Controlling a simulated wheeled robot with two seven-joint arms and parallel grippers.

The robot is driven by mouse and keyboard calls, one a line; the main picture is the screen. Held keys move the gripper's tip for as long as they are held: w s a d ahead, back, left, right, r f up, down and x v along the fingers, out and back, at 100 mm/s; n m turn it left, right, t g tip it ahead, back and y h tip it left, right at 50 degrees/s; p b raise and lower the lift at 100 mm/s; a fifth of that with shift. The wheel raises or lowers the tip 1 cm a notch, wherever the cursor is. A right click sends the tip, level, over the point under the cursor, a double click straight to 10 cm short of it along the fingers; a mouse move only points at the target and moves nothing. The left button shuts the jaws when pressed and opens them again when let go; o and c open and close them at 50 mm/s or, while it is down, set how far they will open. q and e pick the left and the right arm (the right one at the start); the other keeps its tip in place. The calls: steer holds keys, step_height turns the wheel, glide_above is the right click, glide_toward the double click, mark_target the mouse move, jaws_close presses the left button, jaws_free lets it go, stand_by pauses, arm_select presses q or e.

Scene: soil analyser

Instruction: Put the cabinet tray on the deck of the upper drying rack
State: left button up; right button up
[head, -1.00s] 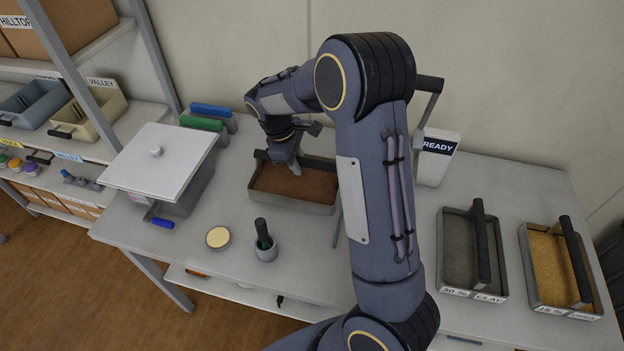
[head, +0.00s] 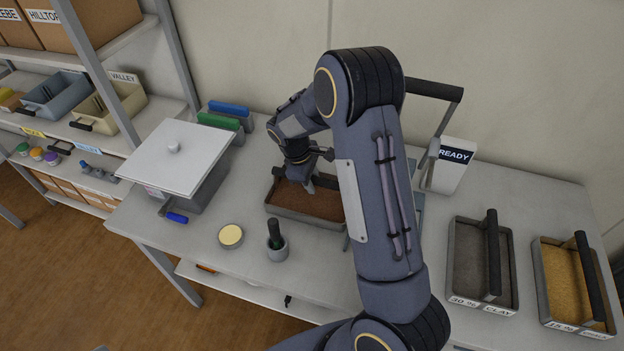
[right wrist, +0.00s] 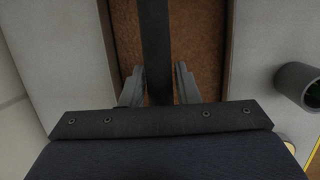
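A grey tray of reddish-brown soil (head: 300,218) sits on the worktable in the head view. No label on it shows, so I cannot tell whether it is the cabinet tray. My right gripper (head: 308,184) is down over this tray. In the right wrist view, the open fingers of my right gripper (right wrist: 160,82) stand on either side of a dark bar handle (right wrist: 155,40) above the brown soil. A gap shows at the right finger; the left finger is very close to the bar. My left gripper is out of view. No drying rack can be identified for certain.
A white-lidded box (head: 175,150) stands left of the tray. A round tin (head: 231,237) and a small pot (head: 277,250) are in front. A READY device (head: 452,165) and two labelled trays (head: 480,262) (head: 573,282) are right. Shelving (head: 150,118) stands at far left.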

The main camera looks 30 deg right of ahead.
steer(key=shift+o, duration=1.4)
